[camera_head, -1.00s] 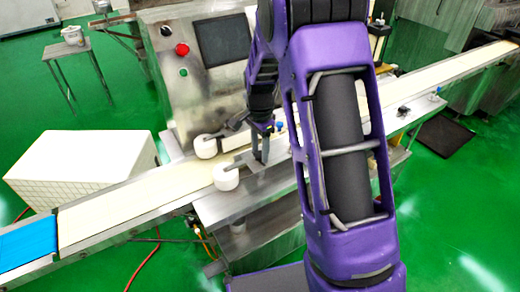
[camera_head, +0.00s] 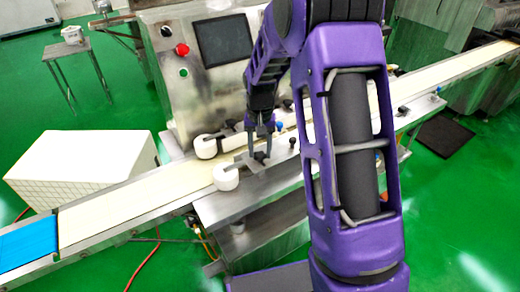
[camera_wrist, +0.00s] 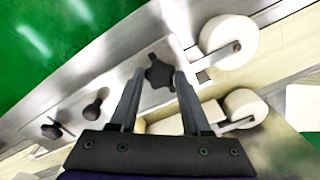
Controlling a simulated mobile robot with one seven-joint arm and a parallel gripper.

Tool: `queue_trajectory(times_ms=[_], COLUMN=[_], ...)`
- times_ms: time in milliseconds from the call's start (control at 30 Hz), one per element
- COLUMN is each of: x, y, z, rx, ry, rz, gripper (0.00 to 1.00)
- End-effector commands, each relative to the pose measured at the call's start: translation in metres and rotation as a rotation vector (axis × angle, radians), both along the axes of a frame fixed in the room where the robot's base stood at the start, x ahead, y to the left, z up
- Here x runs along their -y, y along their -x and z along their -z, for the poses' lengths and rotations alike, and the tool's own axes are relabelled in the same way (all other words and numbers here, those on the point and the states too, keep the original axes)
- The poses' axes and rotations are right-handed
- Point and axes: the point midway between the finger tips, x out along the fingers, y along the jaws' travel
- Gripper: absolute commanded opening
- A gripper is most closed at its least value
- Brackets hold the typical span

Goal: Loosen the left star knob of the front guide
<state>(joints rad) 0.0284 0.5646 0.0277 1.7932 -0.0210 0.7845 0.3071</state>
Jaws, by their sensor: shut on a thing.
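The black star knob (camera_wrist: 160,73) sits on the metal plate of the front guide, close to its white roller (camera_wrist: 228,42) in the wrist view. My gripper (camera_wrist: 158,76) reaches down with one finger on each side of this knob and is shut on it. In the head view my gripper (camera_head: 262,146) is over the front guide plate (camera_head: 268,168), just right of the front white roller (camera_head: 226,177). The knob (camera_head: 260,156) is small and partly covered by the fingers there.
A second white roller (camera_head: 205,146) stands on the belt's far side. Two further dark knobs (camera_wrist: 96,103) (camera_wrist: 52,130) lie along the metal to the left in the wrist view. The conveyor belt (camera_head: 120,205) runs past, below a control cabinet with a red button (camera_head: 182,49).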

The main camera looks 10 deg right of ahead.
Motion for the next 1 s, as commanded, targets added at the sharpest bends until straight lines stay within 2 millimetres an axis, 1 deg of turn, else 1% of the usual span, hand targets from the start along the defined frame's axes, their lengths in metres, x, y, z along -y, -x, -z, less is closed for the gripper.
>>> queue_trajectory(times_ms=[700,1000], x=[0.0003,0.0004], y=[-0.0007,-0.0007], z=[-0.0021,-0.0019], rx=[0.002,0.002], ry=[0.0,0.0], rz=[-0.676,-0.913], gripper=[0.0,0.0])
